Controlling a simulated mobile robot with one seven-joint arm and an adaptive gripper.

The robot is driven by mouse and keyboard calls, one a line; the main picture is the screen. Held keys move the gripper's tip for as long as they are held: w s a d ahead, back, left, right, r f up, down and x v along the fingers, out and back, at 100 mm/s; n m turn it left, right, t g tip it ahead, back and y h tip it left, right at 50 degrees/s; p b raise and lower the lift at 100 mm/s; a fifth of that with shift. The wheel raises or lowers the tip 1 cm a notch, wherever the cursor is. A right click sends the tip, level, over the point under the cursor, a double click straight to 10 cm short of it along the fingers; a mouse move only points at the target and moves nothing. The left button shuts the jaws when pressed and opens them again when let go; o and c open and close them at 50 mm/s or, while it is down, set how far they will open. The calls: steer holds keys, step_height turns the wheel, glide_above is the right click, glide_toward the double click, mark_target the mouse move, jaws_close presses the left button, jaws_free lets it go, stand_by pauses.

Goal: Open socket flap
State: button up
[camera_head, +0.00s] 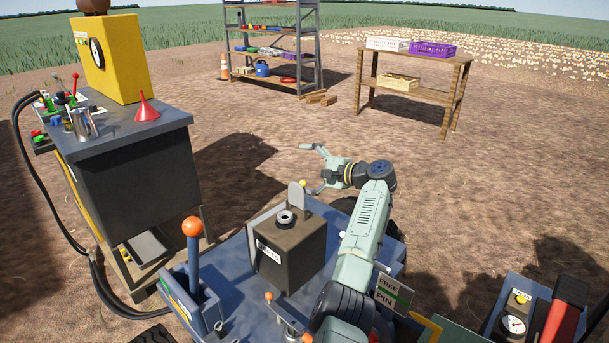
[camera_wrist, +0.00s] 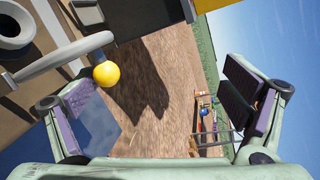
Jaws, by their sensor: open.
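My gripper (camera_head: 318,168) is open and empty, reaching out beyond the dark box on the blue platform. In the wrist view its two fingers (camera_wrist: 165,110) are spread wide. A yellow ball knob (camera_wrist: 106,74) on a grey bent bar (camera_wrist: 62,60) is close to the left finger; I cannot tell whether they touch. The knob also shows in the head view (camera_head: 303,183). I cannot surely identify any part as the socket flap.
A dark cabinet (camera_head: 140,165) with a yellow unit (camera_head: 115,60) and red funnel (camera_head: 147,109) stands left. An orange-knobbed lever (camera_head: 192,228) rises near the box. A shelf rack (camera_head: 270,85) and wooden table (camera_head: 415,92) stand behind. Bare soil lies between.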

steer(key=shift+d+r, duration=0.4)
steer(key=shift+r, duration=0.4)
steer(key=shift+c, duration=0.3)
steer(key=shift+s+d+r, duration=0.1)
steer(key=shift+s+r, duration=0.05)
steer(key=shift+r, duration=0.05)
steer(key=shift+c, duration=0.8)
steer(key=shift+s+d+p, duration=0.25)
steer(key=shift+d+p, duration=0.05)
steer(key=shift+p, duration=0.3)
steer(key=shift+c, duration=0.9)
steer(key=shift+s+d+r+p, duration=0.1)
steer(key=shift+s+d+p, duration=0.3)
steer(key=shift+d, duration=0.1)
steer(key=shift+c, duration=0.9)
steer(key=shift+s+d+r+p, duration=0.4)
steer(key=shift+s+d, duration=0.15)
steer(key=shift+d, duration=0.15)
steer(key=shift+c, duration=1)
steer(key=s+d+p, duration=0.4)
steer(key=s+d, duration=0.1)
steer(key=d, duration=0.1)
steer(key=shift+s+r+p, duration=0.15)
steer(key=shift+r+p, duration=0.05)
steer(key=shift+p, duration=0.15)
steer(key=shift+a, duration=0.1)
